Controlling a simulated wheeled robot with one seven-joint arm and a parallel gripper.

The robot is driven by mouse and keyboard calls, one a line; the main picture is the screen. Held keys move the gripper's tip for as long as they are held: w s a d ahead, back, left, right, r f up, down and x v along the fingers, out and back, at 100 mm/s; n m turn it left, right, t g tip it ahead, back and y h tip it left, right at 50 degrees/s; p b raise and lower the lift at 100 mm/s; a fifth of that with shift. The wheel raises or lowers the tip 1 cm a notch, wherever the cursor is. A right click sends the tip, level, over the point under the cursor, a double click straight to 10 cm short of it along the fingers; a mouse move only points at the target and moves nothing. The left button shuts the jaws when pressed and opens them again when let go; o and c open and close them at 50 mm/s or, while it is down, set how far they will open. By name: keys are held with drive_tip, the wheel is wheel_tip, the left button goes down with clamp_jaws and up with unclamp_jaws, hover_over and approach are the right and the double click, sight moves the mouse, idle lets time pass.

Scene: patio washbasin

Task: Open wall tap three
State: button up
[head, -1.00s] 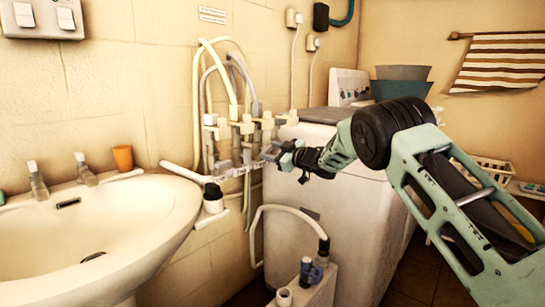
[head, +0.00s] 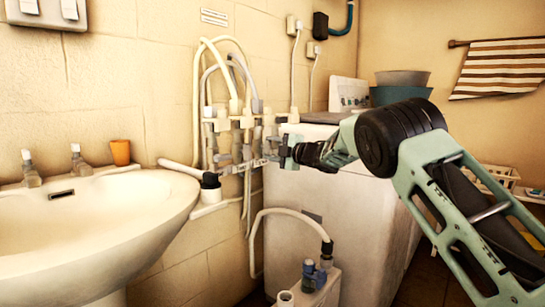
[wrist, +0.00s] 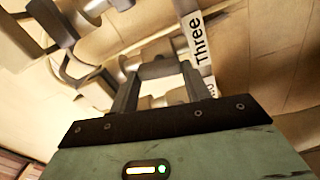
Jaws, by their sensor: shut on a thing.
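A row of pale wall taps with hoses (head: 236,125) is on the tiled wall, left of the washing machine. In the wrist view, a white label reading "Three" (wrist: 199,38) is at the upper right, next to a grey-white tap handle (wrist: 155,68). My gripper (wrist: 160,78) has its two fingers on either side of this handle and is shut on it. In the head view my gripper (head: 284,152) reaches the right end of the tap row from the right. It hides part of the taps there, and the contact itself is too small to tell.
A white washbasin (head: 100,215) is at the left, with an orange cup (head: 121,152) on its rim. The washing machine (head: 335,215) stands close under and behind my arm. A white container (head: 318,288) with a hose is low in front.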

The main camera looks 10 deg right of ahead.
drive_tip(key=shift+f+n+b, duration=0.2)
drive_tip(key=shift+n+b, duration=0.55)
drive_tip(key=shift+n, duration=0.35)
drive_tip(key=shift+o, duration=0.2)
drive_tip(key=o, duration=1)
drive_tip(key=shift+r, duration=0.1)
drive_tip(key=shift+c, duration=0.2)
drive_tip(key=v, duration=1.7)
drive_tip(key=shift+s+d+p, duration=0.15)
drive_tip(key=shift+p, duration=0.2)
